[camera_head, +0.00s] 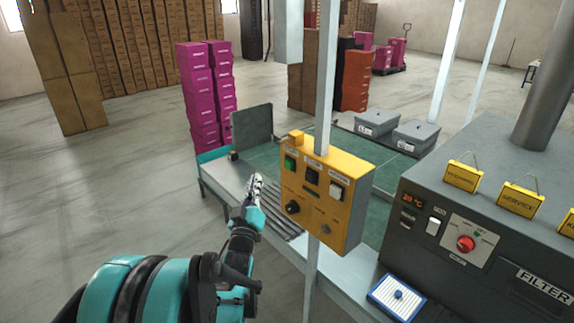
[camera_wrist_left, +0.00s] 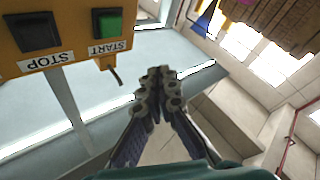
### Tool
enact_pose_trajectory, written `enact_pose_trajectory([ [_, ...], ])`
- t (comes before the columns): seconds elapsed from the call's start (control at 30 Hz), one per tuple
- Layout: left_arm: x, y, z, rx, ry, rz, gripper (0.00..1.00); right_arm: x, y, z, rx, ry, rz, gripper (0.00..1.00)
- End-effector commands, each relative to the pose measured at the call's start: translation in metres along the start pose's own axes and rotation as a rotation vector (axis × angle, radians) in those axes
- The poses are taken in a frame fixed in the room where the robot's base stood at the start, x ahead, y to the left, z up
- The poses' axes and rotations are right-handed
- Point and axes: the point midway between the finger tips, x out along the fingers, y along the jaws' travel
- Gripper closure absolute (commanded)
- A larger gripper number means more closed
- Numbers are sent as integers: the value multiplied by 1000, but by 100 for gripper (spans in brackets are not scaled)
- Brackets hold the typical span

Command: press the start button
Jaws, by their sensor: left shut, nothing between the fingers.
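The start button is a green square on the yellow control box (camera_head: 312,213), at the upper left of its face in the head view (camera_head: 289,163). In the left wrist view the green start button (camera_wrist_left: 108,23) sits at the upper left, above a START label that reads upside down. The black stop button (camera_wrist_left: 36,32) is beside it. My left gripper (camera_head: 255,179) has its fingers together and empty, left of the box and apart from it. Its fingertips (camera_wrist_left: 159,76) are below and right of the green button in the wrist view. My right gripper is not in view.
The box hangs on a white post (camera_head: 326,75). A grey machine (camera_head: 410,262) with a red knob (camera_head: 466,243) stands at the right. Behind the box is a green-topped table with grey bins (camera_head: 376,123). Magenta boxes (camera_head: 196,85) are stacked further back. Open floor lies left.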

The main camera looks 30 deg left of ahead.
Motion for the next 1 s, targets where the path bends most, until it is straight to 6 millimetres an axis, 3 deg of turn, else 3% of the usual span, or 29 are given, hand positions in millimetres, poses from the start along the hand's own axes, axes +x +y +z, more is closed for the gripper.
enact_pose_trajectory([
  [0.47,4,2,1,-4,10,6,100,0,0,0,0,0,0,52],
  [1.0,51,36,35,-5,10,6,100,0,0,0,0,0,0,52],
])
